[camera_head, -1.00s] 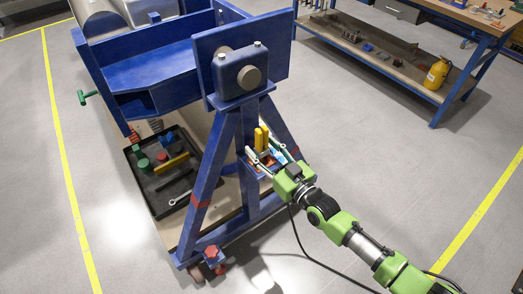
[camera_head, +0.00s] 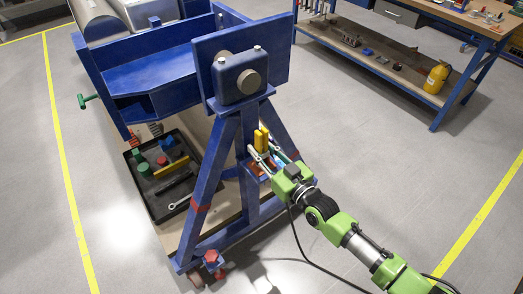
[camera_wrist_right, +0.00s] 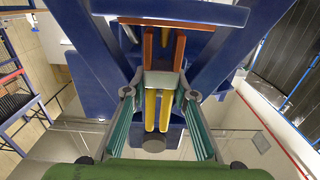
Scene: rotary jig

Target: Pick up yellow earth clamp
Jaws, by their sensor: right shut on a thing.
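The yellow earth clamp (camera_head: 261,139) stands upright at the blue stand's side in the head view, at the far end of my right gripper (camera_head: 266,156). In the right wrist view the clamp's two yellow bars (camera_wrist_right: 151,110) show between the green-sided fingers of the right gripper (camera_wrist_right: 160,94). The fingers are shut on the clamp at a pale metal part. An orange-brown bracket (camera_wrist_right: 180,52) lies just beyond it, and I cannot tell whether the clamp touches it. My left gripper is in neither view.
The blue jig stand (camera_head: 217,170) rises close beside the gripper. A black tray (camera_head: 153,201) with tools lies under the jig. A workbench (camera_head: 465,64) with a yellow bottle (camera_head: 436,76) on its lower shelf stands at upper right. The floor to the right is clear.

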